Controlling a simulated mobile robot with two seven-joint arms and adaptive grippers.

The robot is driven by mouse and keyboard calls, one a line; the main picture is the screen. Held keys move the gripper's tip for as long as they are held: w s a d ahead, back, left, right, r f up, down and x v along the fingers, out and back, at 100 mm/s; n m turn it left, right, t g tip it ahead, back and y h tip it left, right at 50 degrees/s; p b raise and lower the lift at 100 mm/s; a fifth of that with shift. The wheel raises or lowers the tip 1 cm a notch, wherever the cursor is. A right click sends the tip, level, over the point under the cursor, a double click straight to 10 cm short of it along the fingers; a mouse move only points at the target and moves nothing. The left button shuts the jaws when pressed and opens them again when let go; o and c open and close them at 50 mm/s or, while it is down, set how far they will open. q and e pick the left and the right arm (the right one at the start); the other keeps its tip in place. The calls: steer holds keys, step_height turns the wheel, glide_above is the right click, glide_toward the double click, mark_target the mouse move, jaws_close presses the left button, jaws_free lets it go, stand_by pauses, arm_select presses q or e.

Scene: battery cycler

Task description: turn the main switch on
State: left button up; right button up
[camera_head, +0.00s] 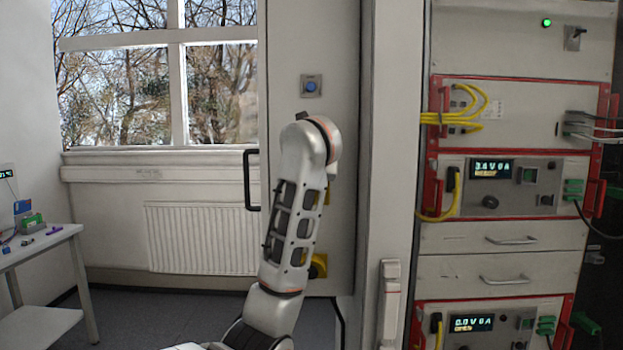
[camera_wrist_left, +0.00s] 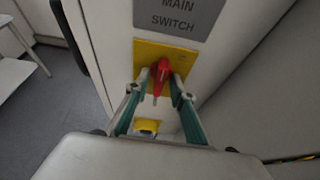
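The main switch has a red handle (camera_wrist_left: 161,75) on a yellow plate (camera_wrist_left: 180,57), below a grey label (camera_wrist_left: 178,17) reading "MAIN SWITCH". The handle stands close to upright, leaning slightly. My left gripper (camera_wrist_left: 158,90) is open, with one finger on each side of the handle; gaps show between fingers and handle. In the head view my left arm covers the gripper and nearly all of the switch; only a yellow edge (camera_head: 327,196) shows beside the arm. My right gripper is in neither view.
A yellow part (camera_head: 320,265) sits lower on the same cabinet door. A black door handle (camera_head: 251,180) is at its left. A blue button (camera_head: 311,87) is above. The instrument rack (camera_head: 520,235) with yellow cables stands at the right. A white table (camera_head: 45,245) is far left.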

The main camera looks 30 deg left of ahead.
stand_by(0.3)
arm_select(q)
steer(key=v, duration=1.2)
steer(key=shift+a, duration=0.1)
